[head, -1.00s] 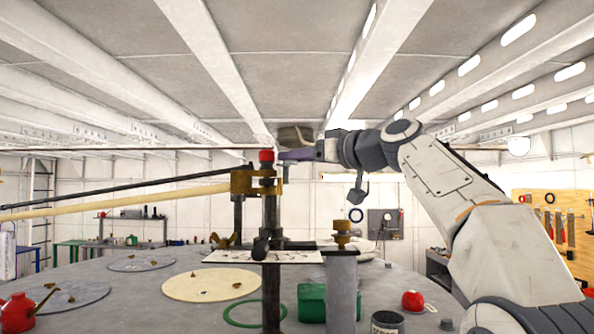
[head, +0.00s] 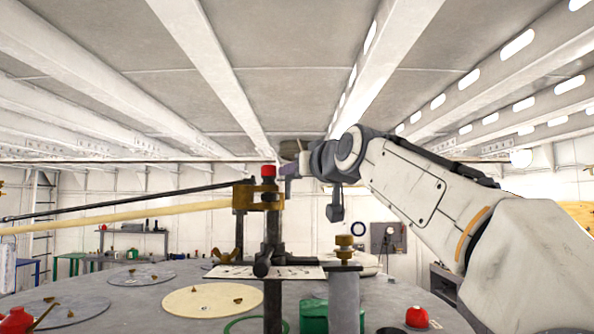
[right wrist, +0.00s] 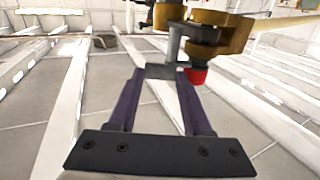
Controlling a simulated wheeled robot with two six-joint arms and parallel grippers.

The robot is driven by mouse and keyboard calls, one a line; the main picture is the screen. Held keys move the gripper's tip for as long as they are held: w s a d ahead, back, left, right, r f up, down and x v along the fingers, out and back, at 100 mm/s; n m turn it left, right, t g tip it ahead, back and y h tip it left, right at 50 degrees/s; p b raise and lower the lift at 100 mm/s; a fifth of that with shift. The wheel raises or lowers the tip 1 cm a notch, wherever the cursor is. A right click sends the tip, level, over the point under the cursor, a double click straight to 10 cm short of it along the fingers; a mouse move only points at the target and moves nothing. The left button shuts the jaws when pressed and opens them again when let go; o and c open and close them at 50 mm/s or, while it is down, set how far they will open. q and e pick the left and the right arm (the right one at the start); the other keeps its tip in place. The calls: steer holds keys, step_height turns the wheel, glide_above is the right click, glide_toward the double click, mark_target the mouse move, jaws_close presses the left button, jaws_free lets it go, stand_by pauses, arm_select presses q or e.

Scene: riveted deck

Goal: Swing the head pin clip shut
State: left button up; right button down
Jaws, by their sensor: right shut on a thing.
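The red-topped head pin (head: 268,172) stands upright in a brass fitting (head: 244,196) at the end of a pale yellow pole. In the right wrist view, the red cap (right wrist: 197,76) and brass fitting (right wrist: 220,35) are at the upper right. A small grey clip (right wrist: 174,46) hangs beside the brass. My right gripper (head: 288,171) is just right of the red cap in the head view. Its purple fingers (right wrist: 160,72) are shut on the clip's grey end. The clip itself is mostly hidden in the head view. My left gripper is not in view.
A grey post with a brass knob (head: 344,242) stands right of the pin. A dark pole slopes in from the left above the yellow one.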

steer(key=shift+r, duration=0.1)
steer(key=shift+c, duration=1.6)
jaws_free()
steer(key=shift+s, duration=0.1)
